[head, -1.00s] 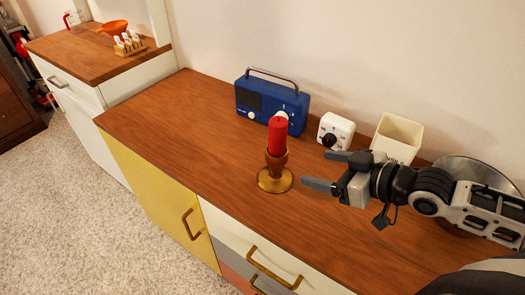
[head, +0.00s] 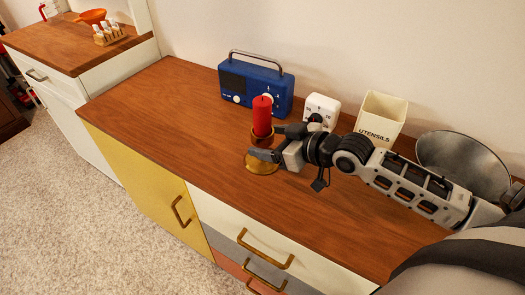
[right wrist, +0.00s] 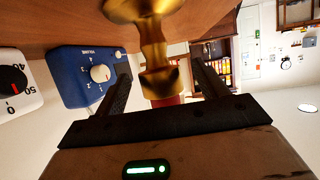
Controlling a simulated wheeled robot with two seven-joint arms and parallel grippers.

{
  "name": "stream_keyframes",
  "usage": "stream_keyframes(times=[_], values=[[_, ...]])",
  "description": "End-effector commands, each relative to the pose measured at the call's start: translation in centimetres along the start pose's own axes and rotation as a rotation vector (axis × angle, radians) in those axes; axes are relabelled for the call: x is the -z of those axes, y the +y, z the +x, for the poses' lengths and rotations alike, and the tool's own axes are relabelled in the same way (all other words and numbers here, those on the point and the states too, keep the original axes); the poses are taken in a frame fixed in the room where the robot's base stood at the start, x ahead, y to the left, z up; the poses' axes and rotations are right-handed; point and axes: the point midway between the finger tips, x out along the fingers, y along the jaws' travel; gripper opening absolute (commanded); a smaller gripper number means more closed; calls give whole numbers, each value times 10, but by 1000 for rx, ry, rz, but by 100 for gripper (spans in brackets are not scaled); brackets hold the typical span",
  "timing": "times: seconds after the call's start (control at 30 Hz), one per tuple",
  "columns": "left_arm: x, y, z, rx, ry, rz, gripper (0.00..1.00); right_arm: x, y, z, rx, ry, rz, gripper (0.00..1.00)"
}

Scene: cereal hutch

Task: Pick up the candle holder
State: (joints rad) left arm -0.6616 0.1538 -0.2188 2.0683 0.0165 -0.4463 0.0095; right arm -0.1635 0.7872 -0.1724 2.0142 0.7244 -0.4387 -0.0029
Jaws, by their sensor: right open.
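The candle holder (head: 262,165) is brass-coloured with a round base and holds a red candle (head: 262,115). It stands upright on the wooden top of the cabinet. My right gripper (head: 271,142) is open at the holder, and its fingers and wrist hide part of the stem in the head view. In the right wrist view the holder's stem (right wrist: 153,50) shows between the two open fingers (right wrist: 163,85). I cannot tell whether either finger touches it. My left gripper is in neither view.
A blue radio (head: 255,87) stands behind the holder. A white timer (head: 322,110) and a cream utensils pot (head: 381,118) stand to its right, close behind my right arm. A metal bowl or pan (head: 463,165) is further right. The wooden top (head: 165,110) is clear to the left.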

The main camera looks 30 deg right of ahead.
Motion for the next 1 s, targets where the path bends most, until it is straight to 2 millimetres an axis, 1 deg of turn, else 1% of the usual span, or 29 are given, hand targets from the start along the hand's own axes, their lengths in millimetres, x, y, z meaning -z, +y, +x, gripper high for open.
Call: stream_keyframes(times=[0.13, 0.2, 0.3, 0.4, 0.57, 0.67, 0.7, 0.77, 0.8, 1.0], values=[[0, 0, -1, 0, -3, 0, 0, 4, 1, 24, 0, 4, 3, 72], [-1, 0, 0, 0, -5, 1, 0, 3, 1, 34, 0, 3, 4, 72], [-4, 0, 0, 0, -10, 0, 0, 2, 1, 43, 0, 2, 1, 72], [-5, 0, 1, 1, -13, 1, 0, 2, 1, 46, 1, 0, 1, 72], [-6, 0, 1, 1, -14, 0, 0, 2, 1, 46, 1, 0, 0, 72], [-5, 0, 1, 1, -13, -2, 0, 2, 1, 45, 1, 0, 0, 47], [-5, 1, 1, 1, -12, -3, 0, 2, 1, 45, 1, 0, 0, 36], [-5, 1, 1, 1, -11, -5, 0, 2, 1, 45, 1, 0, 0, 19], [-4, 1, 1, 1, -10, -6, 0, 2, 1, 45, 1, 0, 0, 16], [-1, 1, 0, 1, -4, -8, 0, 4, 1, 45, 0, 5, -1, 16]])
